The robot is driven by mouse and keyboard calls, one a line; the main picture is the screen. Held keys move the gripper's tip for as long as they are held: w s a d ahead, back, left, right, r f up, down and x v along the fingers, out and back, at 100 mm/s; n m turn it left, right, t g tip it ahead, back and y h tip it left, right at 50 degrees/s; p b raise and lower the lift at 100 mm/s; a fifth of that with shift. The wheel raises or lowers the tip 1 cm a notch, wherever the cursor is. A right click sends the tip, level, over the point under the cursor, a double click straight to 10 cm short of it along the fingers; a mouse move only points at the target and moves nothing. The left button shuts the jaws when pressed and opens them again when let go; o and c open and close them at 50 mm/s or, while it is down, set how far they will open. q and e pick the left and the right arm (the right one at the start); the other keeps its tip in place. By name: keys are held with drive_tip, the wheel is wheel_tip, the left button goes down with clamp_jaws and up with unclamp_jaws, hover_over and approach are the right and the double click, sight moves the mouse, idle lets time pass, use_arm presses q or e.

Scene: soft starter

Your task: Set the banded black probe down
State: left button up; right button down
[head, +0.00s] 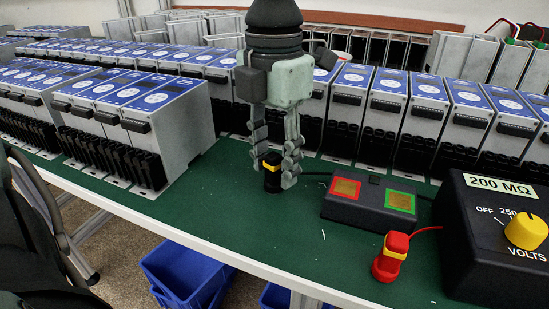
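The banded black probe (272,181), black with a yellow band, is upright between the fingertips of my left gripper (274,170). The fingers point down and appear shut on it, one on each side. Its lower end is at or very near the green mat (225,205); I cannot tell whether it touches. A red probe (388,262) with a yellow band stands on the mat to the right, with a red lead. My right gripper is not in view.
A black box with red-framed and green-framed pads (372,207) sits right of the probe. A black meter with a yellow knob (496,265) stands at far right. Rows of blue-topped grey units (150,110) line the back and left. The mat in front is mostly clear.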

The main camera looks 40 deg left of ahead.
sight(274, 154)
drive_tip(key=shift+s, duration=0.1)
use_arm(q)
drive_tip(key=shift+r+p, duration=0.25)
drive_tip(key=shift+p, duration=0.05)
wheel_tip(274, 154, up, 12)
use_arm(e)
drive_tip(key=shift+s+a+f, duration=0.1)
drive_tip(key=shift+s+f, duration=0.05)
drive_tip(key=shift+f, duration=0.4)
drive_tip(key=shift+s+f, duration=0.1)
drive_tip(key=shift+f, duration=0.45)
use_arm(q)
drive_tip(key=shift+f, duration=0.15)
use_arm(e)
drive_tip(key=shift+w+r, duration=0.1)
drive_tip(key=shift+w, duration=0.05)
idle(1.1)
